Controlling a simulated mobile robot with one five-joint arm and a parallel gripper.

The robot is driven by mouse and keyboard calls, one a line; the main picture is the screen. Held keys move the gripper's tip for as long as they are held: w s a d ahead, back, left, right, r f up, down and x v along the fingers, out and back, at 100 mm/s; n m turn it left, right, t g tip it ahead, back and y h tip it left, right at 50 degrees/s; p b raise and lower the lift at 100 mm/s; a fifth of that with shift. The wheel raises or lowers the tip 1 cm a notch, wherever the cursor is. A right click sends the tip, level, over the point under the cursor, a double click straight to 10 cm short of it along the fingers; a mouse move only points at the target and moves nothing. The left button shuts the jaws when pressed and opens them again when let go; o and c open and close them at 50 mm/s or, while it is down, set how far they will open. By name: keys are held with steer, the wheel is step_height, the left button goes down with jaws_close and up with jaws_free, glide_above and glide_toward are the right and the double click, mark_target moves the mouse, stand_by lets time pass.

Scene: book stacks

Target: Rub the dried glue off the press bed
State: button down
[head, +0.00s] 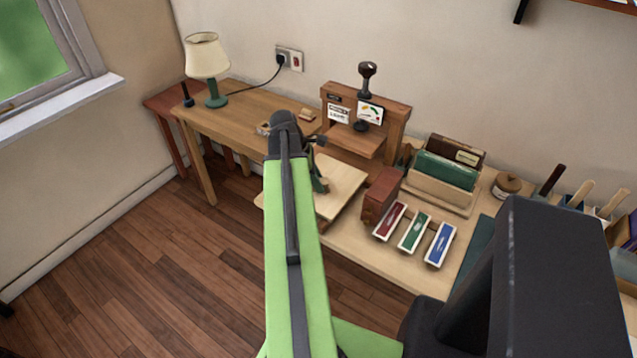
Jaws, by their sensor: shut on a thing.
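The wooden press (398,122) stands against the wall, with a dark knob on top and a brown shelf-like platform (357,141) on its front. A pale flat board (345,181) lies in front of and below it; I take this to be the press bed, but cannot be sure. My gripper (317,160) is over the left part of this board, partly hidden by my green arm. It is shut on a small green and brown piece (321,185), whose shape is unclear. I cannot tell whether the piece touches the board. No dried glue can be made out.
A brown box (381,196) and red, green and blue labelled blocks (414,231) stand right of the board. Behind them, books stand in a wooden holder (438,191). A lamp (207,58) stands on the left table (240,107). Floor at lower left is clear.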

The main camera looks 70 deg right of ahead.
mark_target(333, 193)
steer(key=shift+s+a, duration=0.15)
steer(key=shift+s, duration=0.85)
steer(key=shift+s+a, duration=0.1)
steer(key=shift+s, duration=0.9)
steer(key=shift+f, duration=0.25)
steer(key=shift+r, duration=0.15)
steer(key=shift+w+d, duration=0.2)
steer(key=shift+w, duration=0.85)
steer(key=shift+w+d, duration=0.2)
steer(key=shift+w, duration=0.85)
step_height(333, 193, up, 6)
steer(key=p, duration=0.6)
steer(key=shift+s, duration=0.1)
steer(key=shift+r, duration=0.1)
